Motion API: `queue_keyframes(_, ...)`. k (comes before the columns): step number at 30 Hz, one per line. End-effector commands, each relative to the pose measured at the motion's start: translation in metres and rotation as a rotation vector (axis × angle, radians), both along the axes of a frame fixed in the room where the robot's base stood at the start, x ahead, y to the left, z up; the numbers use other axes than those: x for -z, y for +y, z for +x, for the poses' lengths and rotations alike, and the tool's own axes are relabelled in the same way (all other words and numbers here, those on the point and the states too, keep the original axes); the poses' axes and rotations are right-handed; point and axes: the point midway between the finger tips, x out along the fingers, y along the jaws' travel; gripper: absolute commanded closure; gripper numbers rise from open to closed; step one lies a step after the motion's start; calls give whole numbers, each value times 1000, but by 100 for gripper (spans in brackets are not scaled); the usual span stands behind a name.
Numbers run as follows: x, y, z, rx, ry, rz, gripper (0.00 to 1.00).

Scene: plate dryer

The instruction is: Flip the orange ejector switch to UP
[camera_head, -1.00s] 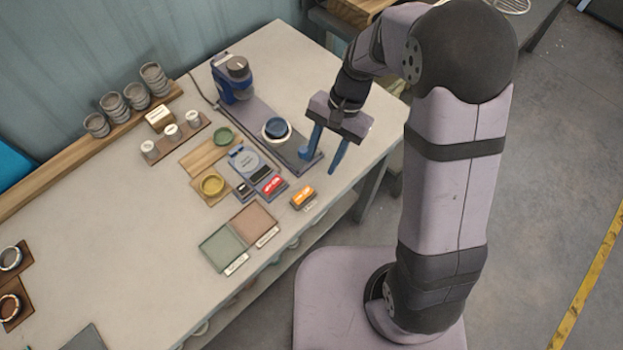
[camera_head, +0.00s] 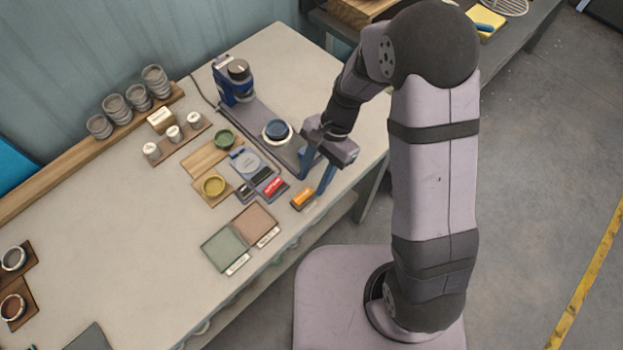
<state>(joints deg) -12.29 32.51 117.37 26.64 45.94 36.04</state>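The orange switch (camera_head: 301,198) sits on a small dark base near the front edge of the table. Its lever position is too small to read. My gripper (camera_head: 314,184) is open, with two blue fingers pointing down just above and beside the orange switch. The right finger is close to the switch's right end; I cannot tell whether it touches. No object shows between the fingers.
A red switch (camera_head: 272,187) sits just left of the orange one. A blue machine (camera_head: 233,80) has a grey base with a round blue dish (camera_head: 276,130). Green and pink squares (camera_head: 223,249) lie in front. The table's front edge is close.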

Motion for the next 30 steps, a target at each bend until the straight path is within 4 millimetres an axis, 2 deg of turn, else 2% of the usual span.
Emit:
queue_keyframes(6, 15, 5, -5, -2, 1, -1, 62)
queue_keyframes(16, 18, 5, -6, -2, 0, 0, 62)
queue_keyframes(21, 18, 5, -5, -2, 0, 0, 100)
queue_keyframes(30, 23, 3, -3, 3, 52, 49, 100)
